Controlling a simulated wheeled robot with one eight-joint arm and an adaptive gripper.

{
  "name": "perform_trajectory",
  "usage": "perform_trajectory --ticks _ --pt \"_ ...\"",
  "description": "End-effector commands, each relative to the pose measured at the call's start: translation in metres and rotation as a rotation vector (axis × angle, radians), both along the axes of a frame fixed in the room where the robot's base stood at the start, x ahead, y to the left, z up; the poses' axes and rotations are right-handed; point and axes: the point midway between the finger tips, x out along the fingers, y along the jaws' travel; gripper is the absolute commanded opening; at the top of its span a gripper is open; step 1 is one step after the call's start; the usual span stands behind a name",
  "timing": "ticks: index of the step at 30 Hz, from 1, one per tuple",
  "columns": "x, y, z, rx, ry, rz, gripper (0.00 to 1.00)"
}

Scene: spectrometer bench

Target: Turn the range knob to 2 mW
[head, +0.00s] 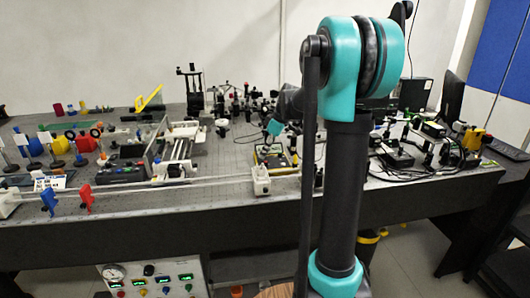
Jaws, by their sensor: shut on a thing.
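A yellow-edged meter (291,160) with a dark face stands on the bench near its front edge, in the middle of the head view. My gripper (269,147) is small and dark here, below the teal end of my arm, and it is down at the meter's face. It is shut on what appears to be the range knob. The knob itself, its pointer and the scale marks are hidden or too small to read.
A white block on a rail (261,181) stands just in front of the meter. Optics mounts (240,105) crowd behind it. Cabled devices (400,155) stand to the right, partly behind my arm. A silver stage (178,150) stands to the left.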

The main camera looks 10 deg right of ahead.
Motion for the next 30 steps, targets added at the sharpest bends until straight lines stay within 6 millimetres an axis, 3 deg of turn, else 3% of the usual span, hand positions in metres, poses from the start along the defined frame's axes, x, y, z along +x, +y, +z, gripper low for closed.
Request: perform_trajectory --ticks 22,23,24,27,30 --pt "0.0002 -0.0006 -0.0004 -0.002 0.001 0.089 0.00" --pt "0.0002 -0.0006 -0.0004 -0.002 0.001 0.089 0.18" --pt "0.0002 -0.0006 -0.0004 -0.002 0.001 0.089 0.23" --pt "0.0003 -0.0004 -0.0003 -0.002 0.001 0.088 0.35" --pt "0.0004 -0.0005 -0.0002 -0.001 0.001 0.088 0.37"
